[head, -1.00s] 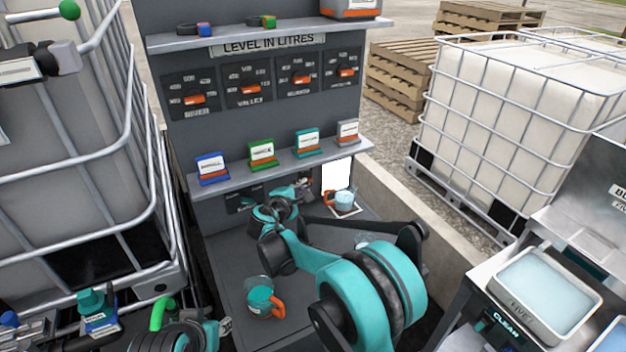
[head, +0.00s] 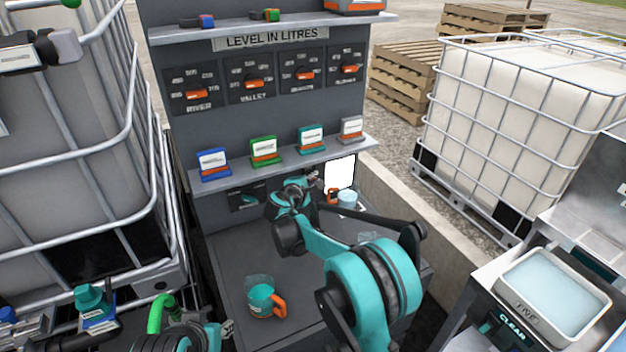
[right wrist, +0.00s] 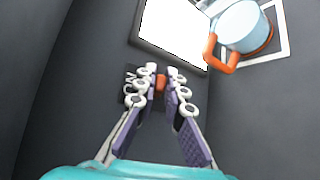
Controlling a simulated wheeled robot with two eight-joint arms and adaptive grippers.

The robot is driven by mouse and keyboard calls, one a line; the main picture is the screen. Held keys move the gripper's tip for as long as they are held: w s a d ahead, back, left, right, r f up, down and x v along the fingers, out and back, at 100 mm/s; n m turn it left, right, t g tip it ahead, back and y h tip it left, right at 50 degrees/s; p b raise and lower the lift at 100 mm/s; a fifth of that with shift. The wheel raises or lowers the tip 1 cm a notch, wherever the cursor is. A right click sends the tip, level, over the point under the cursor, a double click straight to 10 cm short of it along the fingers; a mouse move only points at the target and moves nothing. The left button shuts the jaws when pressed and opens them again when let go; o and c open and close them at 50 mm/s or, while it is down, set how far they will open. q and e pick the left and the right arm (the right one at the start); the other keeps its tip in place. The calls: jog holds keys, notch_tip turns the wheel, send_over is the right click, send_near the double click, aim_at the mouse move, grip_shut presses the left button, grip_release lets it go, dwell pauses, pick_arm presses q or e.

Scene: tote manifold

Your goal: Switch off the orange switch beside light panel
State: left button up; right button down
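The orange switch (right wrist: 161,83) shows in the right wrist view between my right gripper's fingertips, beside a dark label plate (right wrist: 131,86). The bright white light panel (right wrist: 172,32) is just beyond it; it also shows in the head view (head: 340,172). My right gripper (head: 314,180) reaches the back wall just left of the panel in the head view. Its fingertips are apart with the switch in line between them; whether they touch it I cannot tell. My arm hides the switch in the head view. My left gripper (head: 226,328) is at the bottom left, small and partly cut off.
A cup with an orange handle (right wrist: 240,30) stands on a white-bordered mat beside the panel. A jug with an orange handle (head: 262,301) stands on the grey counter (head: 237,262). A shelf (head: 282,160) with several coloured label blocks overhangs the work area.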

jog(key=shift+f, duration=0.1)
jog(key=shift+s+f+m+t+b, duration=0.1)
jog(key=shift+f+m+t+b, duration=0.35)
jog(key=shift+t+b, duration=0.35)
jog(key=shift+f+m+t+h+b, duration=0.3)
jog(key=shift+m+t+h+b, duration=0.1)
jog(key=shift+m+t+b, duration=0.45)
jog(key=shift+f+m+t+h+b, duration=0.25)
jog(key=shift+m+t+h+b, duration=0.25)
jog(key=shift+m, duration=0.4)
jog(key=shift+t, duration=0.25)
